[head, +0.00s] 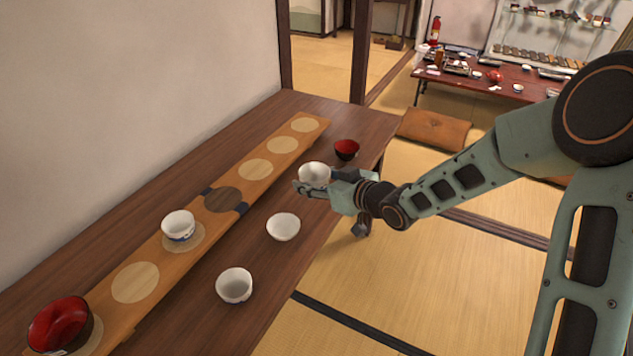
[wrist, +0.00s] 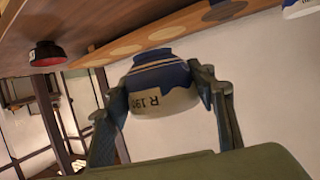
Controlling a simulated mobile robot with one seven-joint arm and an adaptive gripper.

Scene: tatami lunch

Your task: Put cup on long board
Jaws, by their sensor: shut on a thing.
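My gripper (head: 322,188) is shut on a white cup (head: 314,174) at the right of the table. In the wrist view this held cup (wrist: 165,98) shows blue bands and dark lettering between the two fingers. The long board (head: 172,255) runs along the wall side of the table, with pale round spots and one dark spot. The held cup is to the right of the board in the head view, apart from it. The gap between cup and tabletop is hard to judge.
On the board stand a blue-and-white cup (head: 179,225) and a red-black bowl (head: 60,325). Two white bowls (head: 283,227) (head: 234,285) and a small dark red bowl (head: 346,149) stand on the table (head: 190,315). The far pale spots and the dark spot are bare.

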